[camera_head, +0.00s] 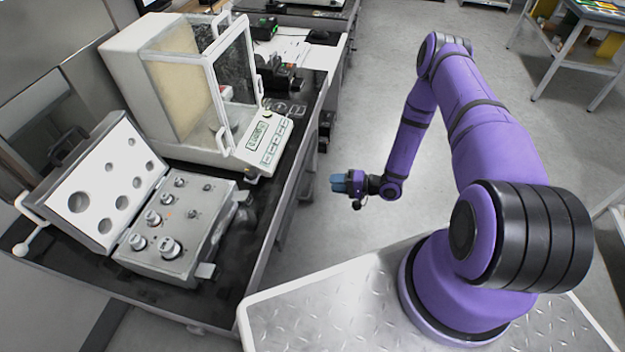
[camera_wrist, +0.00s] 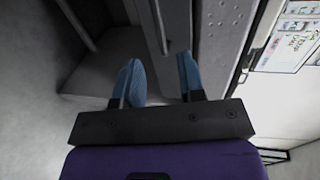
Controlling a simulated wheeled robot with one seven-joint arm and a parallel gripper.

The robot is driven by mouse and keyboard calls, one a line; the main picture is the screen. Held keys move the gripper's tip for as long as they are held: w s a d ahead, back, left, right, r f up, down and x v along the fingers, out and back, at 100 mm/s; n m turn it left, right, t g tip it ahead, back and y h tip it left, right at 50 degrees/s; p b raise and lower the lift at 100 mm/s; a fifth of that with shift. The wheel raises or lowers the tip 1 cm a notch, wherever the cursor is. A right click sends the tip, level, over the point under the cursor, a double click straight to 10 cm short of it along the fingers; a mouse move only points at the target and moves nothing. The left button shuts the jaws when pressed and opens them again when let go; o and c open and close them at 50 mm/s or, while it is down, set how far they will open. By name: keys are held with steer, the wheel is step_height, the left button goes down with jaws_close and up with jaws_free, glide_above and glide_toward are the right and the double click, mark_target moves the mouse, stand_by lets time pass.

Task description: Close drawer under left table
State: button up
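My gripper (camera_head: 345,183) is right of the left table's front edge (camera_head: 290,175) in the head view, apart from it in the picture. In the wrist view its two blue fingers (camera_wrist: 158,68) stand apart with nothing held between them. A dark grey front panel with a thin, lighter bar like a handle (camera_wrist: 157,25) lies just beyond the fingers. I take this for the drawer, but how far it is out cannot be told. Whether a finger touches it is unclear. The drawer is not clearly visible in the head view.
On the left table stand a glass-sided balance (camera_head: 190,90) and an open weight box (camera_head: 180,225) with several weights. A black device (camera_head: 275,72) and papers lie farther back. Grey floor (camera_head: 400,60) is free behind my arm. Another table (camera_head: 570,55) stands at the top right.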

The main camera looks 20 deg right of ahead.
mark_target(313, 181)
steer(key=x, duration=0.8)
steer(key=shift+w+a+f, duration=0.1)
steer(key=shift+w+a, duration=0.05)
steer(key=shift+a, duration=0.15)
jaws_close()
